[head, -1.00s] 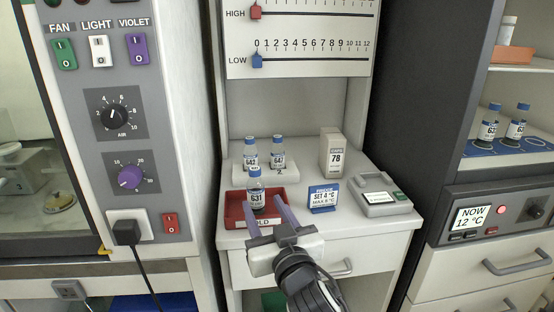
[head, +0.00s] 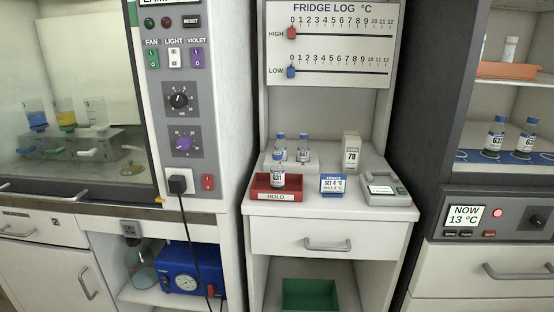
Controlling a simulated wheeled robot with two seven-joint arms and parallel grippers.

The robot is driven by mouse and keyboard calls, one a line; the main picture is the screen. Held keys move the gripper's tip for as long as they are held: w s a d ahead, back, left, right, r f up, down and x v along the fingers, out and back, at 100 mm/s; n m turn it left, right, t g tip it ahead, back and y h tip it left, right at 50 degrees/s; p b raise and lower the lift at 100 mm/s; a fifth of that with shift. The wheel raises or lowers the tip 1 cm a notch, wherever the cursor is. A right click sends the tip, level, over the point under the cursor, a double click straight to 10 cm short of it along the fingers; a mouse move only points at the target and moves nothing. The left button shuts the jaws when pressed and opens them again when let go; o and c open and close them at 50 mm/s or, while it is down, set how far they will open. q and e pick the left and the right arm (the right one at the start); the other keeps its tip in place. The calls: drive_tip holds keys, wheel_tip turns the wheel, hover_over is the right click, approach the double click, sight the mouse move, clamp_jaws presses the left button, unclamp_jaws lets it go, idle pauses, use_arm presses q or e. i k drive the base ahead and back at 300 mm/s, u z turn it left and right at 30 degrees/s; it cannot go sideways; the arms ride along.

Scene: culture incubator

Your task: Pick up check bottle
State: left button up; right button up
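A small bottle with a blue cap and the label 631 (head: 278,176) stands upright in the red tray marked HOLD (head: 262,189) on the white bench. Two similar blue-capped bottles, a left one (head: 281,146) and a right one (head: 303,148), stand on a white block behind it. Two more blue-capped bottles, a left one (head: 494,137) and a right one (head: 525,142), stand on a blue rack in the dark-framed cabinet at right. No bottle is marked "check" in readable text. Neither of my grippers shows in the head view.
On the bench are a box marked 78 (head: 351,152), a blue fridge sign (head: 333,184) and a grey device (head: 384,189). A fridge log board (head: 331,45) hangs above. A green bin (head: 309,294) sits below the drawer. The cabinet display (head: 466,218) reads 13 °C.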

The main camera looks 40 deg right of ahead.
sight(303, 154)
drive_tip(key=z, duration=1.35)
drive_tip(key=k, duration=0.1)
drive_tip(key=u, duration=1.65)
drive_tip(key=i, duration=1.2)
drive_tip(key=z, duration=1.15)
